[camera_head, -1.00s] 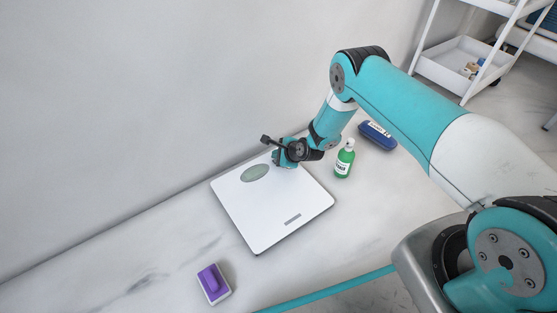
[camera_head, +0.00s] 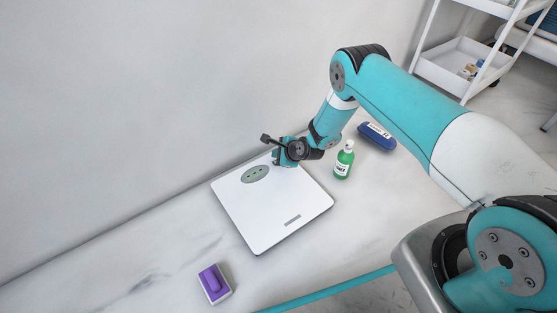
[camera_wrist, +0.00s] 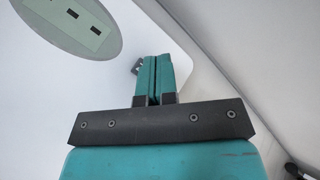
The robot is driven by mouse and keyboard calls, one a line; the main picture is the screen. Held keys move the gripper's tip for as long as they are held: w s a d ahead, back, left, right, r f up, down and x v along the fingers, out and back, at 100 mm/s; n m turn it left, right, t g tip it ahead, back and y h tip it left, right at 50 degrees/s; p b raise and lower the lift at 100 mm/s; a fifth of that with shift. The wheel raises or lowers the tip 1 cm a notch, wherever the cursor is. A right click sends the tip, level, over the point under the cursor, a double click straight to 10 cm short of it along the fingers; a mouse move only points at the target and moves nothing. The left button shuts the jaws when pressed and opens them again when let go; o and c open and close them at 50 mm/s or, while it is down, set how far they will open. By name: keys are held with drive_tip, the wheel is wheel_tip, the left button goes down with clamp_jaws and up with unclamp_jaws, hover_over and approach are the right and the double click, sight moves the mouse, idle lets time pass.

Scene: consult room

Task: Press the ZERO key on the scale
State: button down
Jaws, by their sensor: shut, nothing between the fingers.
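The white flat scale (camera_head: 262,215) lies on the pale marble-like counter. Its oval grey-green display (camera_head: 255,174) shows dark marks; the display also fills the upper left of the wrist view (camera_wrist: 60,35). My gripper (camera_head: 279,160) is at the far right corner of the scale, right of the display, fingers pointing down. In the wrist view my gripper's teal fingers (camera_wrist: 153,62) are closed together with nothing between them. A small grey piece (camera_wrist: 137,67) peeks out beside the fingertips, perhaps the key's edge. The ZERO key's label is not visible, and I cannot tell whether the fingertips touch it.
A green bottle (camera_head: 344,160) with a white cap stands right of the scale. A dark blue case (camera_head: 377,136) lies behind it. A purple and white block (camera_head: 214,284) lies at the front left. The wall runs close behind the scale. A white trolley (camera_head: 452,66) stands far right.

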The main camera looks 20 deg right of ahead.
drive_tip(key=shift+r, duration=0.1)
wheel_tip(320, 180, up, 5)
drive_tip(key=p, duration=0.4)
idle(0.5)
